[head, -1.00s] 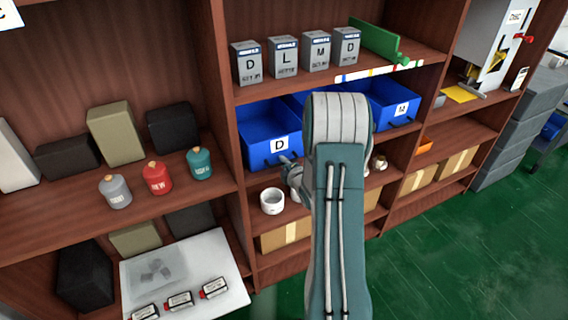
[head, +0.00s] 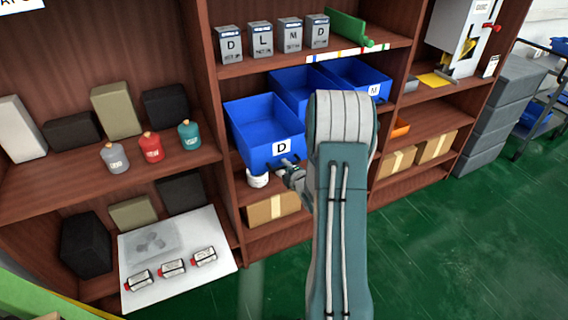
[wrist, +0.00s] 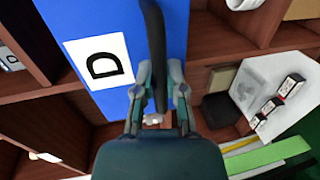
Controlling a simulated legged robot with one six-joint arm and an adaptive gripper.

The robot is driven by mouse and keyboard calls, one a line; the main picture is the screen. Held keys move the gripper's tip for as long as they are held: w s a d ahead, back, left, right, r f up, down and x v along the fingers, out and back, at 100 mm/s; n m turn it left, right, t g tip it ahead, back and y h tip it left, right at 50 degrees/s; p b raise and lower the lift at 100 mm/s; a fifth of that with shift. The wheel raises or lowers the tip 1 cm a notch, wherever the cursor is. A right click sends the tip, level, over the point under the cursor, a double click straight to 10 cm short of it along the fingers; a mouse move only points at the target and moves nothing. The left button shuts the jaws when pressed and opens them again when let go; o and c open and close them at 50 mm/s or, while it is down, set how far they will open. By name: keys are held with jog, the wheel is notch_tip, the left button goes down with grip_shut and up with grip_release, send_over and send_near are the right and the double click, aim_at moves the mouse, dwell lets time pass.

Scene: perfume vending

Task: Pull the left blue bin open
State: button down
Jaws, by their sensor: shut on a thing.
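The left blue bin (head: 258,125) is labelled D and stands on the middle shelf, jutting out past its front edge. Its inside shows empty. In the wrist view, the bin's blue front (wrist: 105,20) fills the upper middle, with a black handle (wrist: 154,35) on it. My gripper (wrist: 158,82) is shut on this handle. In the head view, my gripper (head: 290,168) is at the lower right of the bin's front, partly hidden by my arm.
Other blue bins (head: 360,76) stand to the right, one labelled M. A white mug (head: 257,180) is below the left bin. Small boxes (head: 289,36) stand on the shelf above. Green floor (head: 440,230) is clear at the right.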

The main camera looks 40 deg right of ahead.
jog(key=shift+s+a+f, duration=0.15)
jog(key=shift+s+a, duration=0.1)
jog(key=shift+s, duration=0.55)
jog(key=shift+s+a+f, duration=0.1)
jog(key=shift+s+a, duration=0.1)
jog(key=shift+s, duration=0.6)
jog(key=c, duration=0.7)
grip_release()
jog(key=shift+w, duration=0.1)
jog(key=shift+r, duration=0.1)
jog(key=v, duration=1.2)
jog(key=shift+d, duration=0.15)
